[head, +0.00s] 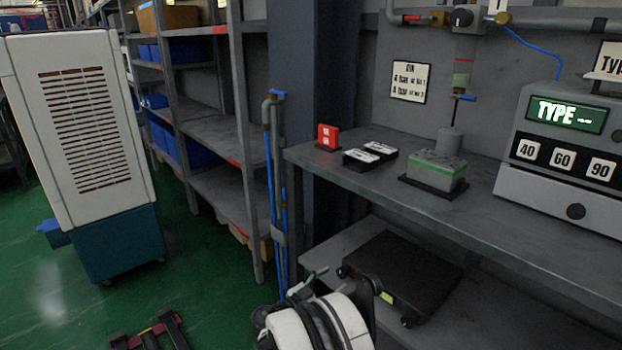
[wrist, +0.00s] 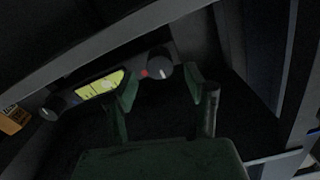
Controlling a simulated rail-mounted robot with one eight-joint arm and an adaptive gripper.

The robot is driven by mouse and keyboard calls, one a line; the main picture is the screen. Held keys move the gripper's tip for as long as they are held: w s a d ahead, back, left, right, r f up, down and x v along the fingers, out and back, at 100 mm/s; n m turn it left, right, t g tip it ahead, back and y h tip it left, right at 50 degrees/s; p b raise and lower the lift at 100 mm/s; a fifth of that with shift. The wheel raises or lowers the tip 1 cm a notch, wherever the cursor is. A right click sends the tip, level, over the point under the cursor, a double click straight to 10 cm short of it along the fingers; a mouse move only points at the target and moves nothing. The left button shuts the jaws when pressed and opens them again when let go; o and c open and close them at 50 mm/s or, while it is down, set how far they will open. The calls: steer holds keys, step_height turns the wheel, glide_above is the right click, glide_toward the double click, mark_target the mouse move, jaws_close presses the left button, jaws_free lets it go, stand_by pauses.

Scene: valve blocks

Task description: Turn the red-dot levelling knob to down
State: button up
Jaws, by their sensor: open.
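The dark levelling scale (head: 400,275) sits on the lower shelf in the head view. In the wrist view its front shows a yellow-green label (wrist: 100,85) and a round dark knob (wrist: 161,73) with a white pointer mark. A red dot (wrist: 144,73) lies just left of that knob. A second dark knob (wrist: 48,114) with a white mark is farther left. My gripper (wrist: 163,84) is open, its dark green fingers either side of the red-dot knob in the picture. I cannot tell whether they touch it. The red dot cannot be made out in the head view.
The workbench top (head: 440,205) overhangs the lower shelf (head: 480,325). A blue pipe (head: 270,180) rises left of the bench. Grey racks (head: 205,130) and a white cooler (head: 75,130) stand farther left. Green floor (head: 215,290) is open between.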

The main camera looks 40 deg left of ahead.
steer(key=s+p, duration=0.2)
steer(key=s, duration=0.7)
steer(key=shift+w+a+r+n+y+p, duration=0.3)
steer(key=shift+w+a+r+p, duration=0.55)
steer(key=shift+r, duration=4.6)
steer(key=shift+w+a+r+n+y+p, duration=0.15)
steer(key=shift+w+a+r+y+p, duration=0.7)
steer(key=shift+r, duration=4.55)
steer(key=shift+w+a+r+n+h+p, duration=0.2)
steer(key=shift+w+a+r, duration=1.25)
steer(key=shift+r, duration=4)
steer(key=shift+d, duration=0.15)
steer(key=shift+w, duration=0.1)
